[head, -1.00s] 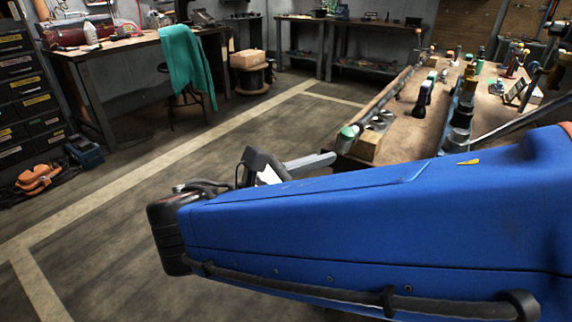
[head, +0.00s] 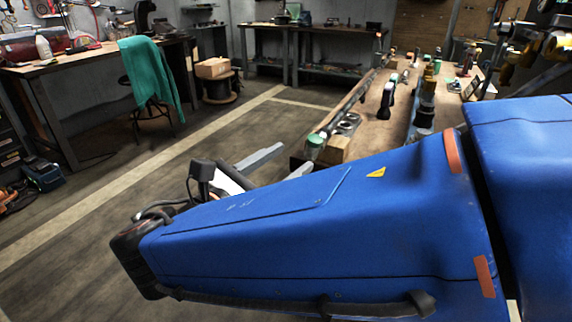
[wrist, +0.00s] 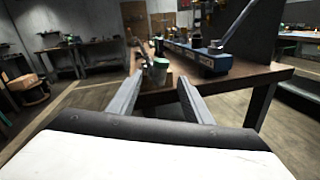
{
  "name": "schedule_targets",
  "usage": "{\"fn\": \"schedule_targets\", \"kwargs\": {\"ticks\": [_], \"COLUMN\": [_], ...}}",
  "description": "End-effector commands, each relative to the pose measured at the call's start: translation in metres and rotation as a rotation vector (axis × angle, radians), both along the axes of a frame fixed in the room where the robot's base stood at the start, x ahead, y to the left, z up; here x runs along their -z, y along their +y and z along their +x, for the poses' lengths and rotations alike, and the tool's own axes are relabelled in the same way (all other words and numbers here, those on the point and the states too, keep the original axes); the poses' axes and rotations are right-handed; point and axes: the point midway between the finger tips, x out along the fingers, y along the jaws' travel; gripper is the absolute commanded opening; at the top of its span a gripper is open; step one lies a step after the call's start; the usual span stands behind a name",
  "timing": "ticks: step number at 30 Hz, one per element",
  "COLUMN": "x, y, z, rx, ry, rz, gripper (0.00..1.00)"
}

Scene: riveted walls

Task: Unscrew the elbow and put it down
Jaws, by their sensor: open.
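My gripper (head: 279,166) is open and empty, with its two grey fingers spread above the floor by the near end of the workbench (head: 382,148). In the wrist view my gripper (wrist: 160,82) points at the bench end. A green-ended cylindrical part (wrist: 160,68) shows between the fingers, farther off and not touched. I cannot make out which part is the elbow. My blue arm hides the near right of the bench.
Several upright fittings and a long pipe (head: 345,100) crowd the bench top. A desk (head: 75,65) with a green cloth (head: 150,72) over a stool stands at the left. A cardboard box (head: 213,68) sits on a spool. The floor between is clear.

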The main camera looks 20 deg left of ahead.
Motion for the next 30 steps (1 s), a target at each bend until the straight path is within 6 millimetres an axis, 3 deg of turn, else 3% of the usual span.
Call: {"fn": "schedule_targets", "kwargs": {"ticks": [15, 21, 30], "x": [0.000, 0.000, 0.000], "y": [-0.022, -0.025, -0.025], "z": [0.075, 0.087, 0.089], "rx": [0.002, 0.001, 0.000], "ry": [0.000, 0.000, 0.000], "rz": [0.000, 0.000, 0.000], "gripper": [0.45, 0.45, 0.45]}}
